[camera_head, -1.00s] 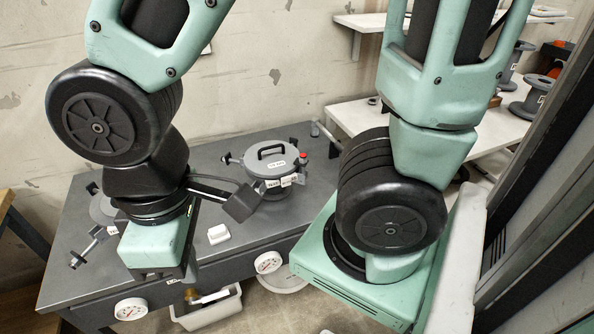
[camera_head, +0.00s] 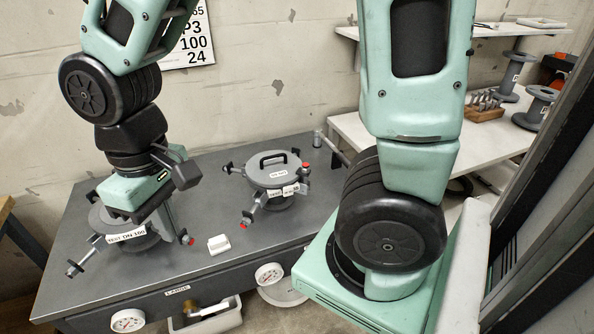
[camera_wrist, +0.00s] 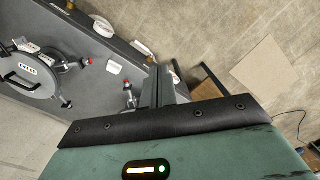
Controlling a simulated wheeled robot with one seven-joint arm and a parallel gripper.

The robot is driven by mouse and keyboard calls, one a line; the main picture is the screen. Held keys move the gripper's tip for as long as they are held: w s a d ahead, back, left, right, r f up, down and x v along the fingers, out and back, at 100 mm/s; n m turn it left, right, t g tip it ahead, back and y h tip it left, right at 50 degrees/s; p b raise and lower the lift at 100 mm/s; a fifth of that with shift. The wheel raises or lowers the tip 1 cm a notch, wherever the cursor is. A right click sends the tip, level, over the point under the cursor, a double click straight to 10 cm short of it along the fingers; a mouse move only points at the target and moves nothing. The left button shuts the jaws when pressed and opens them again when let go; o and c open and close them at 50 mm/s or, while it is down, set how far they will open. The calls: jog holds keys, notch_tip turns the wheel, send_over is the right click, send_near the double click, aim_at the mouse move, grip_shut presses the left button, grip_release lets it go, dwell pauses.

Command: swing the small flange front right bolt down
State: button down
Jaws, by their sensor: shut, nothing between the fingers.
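The small flange (camera_head: 272,172) is the right lid on the bench, round and grey with a black handle and white tags. Its swing bolts show at the left (camera_head: 230,168), at the front left with a reddish end (camera_head: 248,218), and at the right with a red end (camera_head: 306,166). I cannot tell for sure which is the front right one. In the wrist view the lid (camera_wrist: 30,75) is at the left, with a red-ended bolt (camera_wrist: 87,63). My gripper (camera_wrist: 160,88) is shut and empty, away from the small flange and above the large one.
The large flange (camera_head: 135,240), tagged DN 100, is partly hidden under my gripper; a red-ended bolt (camera_head: 186,239) sticks out at its right. A white block (camera_head: 218,244) lies between the flanges. Gauges (camera_head: 268,273) line the bench front. The bench (camera_head: 215,165) is clear behind the block.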

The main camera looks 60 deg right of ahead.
aim_at(299, 173)
jog(key=w+d+f+m+b, duration=0.2)
jog(key=w+d+f+m, duration=0.25)
jog(key=w+d, duration=0.5)
jog(key=w+d+f+m+g+h, duration=0.1)
jog(key=d+m, duration=0.2)
jog(key=d, duration=0.6)
jog(key=d+f+m+g+h+b, duration=0.1)
jog(key=d+f+m, duration=0.1)
jog(key=d, duration=0.7)
jog(key=w+d+f+m+h+b, duration=0.1)
jog(key=d+f+m, duration=0.1)
jog(key=d, duration=0.8)
jog(key=shift+w+m+g, duration=0.3)
jog(key=shift+m+g, duration=0.1)
jog(key=shift+m, duration=0.45)
jog(key=shift+d, duration=0.1)
